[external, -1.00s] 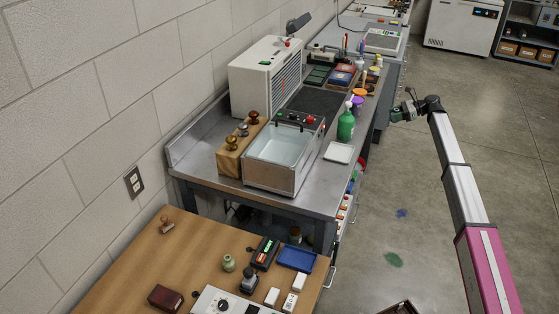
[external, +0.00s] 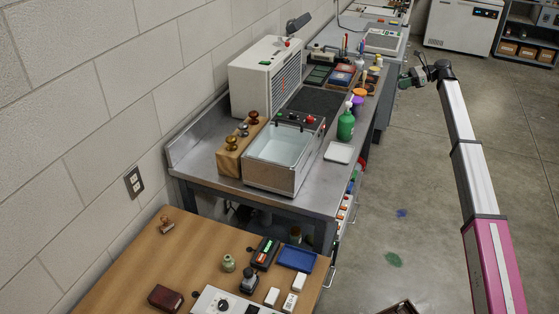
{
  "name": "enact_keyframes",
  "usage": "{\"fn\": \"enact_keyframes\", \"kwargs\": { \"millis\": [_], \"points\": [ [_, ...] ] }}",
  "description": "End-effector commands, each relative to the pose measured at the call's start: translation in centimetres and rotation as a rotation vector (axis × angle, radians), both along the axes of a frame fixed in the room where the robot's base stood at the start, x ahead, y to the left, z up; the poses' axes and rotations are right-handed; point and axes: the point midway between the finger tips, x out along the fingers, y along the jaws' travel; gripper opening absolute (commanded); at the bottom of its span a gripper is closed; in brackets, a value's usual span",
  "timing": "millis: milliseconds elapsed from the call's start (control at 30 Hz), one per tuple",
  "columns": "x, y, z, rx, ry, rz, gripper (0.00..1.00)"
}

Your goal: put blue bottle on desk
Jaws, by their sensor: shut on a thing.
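My gripper (external: 404,80) is at the end of the raised arm, right of the steel bench's far part and over the floor side. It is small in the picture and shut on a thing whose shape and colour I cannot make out. I cannot pick out a blue bottle anywhere for certain. A wooden-topped desk (external: 135,268) fills the lower left, with its front part cut off by the picture's edge. My gripper is far from it, towards the back of the room.
The steel bench (external: 205,184) along the wall holds a water basin (external: 281,150), a green bottle (external: 346,124) and a white tray (external: 339,152). A blue tray (external: 297,257) and small items crowd the wooden desk's right part; its left middle is clear. The floor (external: 430,210) is open.

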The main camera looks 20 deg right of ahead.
Motion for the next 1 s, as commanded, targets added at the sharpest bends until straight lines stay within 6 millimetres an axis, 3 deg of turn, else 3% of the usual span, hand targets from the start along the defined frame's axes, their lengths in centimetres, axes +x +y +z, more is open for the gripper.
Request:
{"fn": "enact_keyframes", "kwargs": {
  "millis": [67,267,467,733,1000],
  "points": [
    [0.1,0.0,1.6,-0.001,-0.001,-0.001,0.15],
    [0.8,4.4,1.2,0.0,0.002,0.027,0.15],
    [1.8,10.5,1.2,-0.001,0.002,0.066,0.15],
    [2.7,22.7,1.2,-0.004,0.005,0.143,0.15],
    [2.1,35.4,1.2,-0.007,0.006,0.224,0.15]
  ]
}}
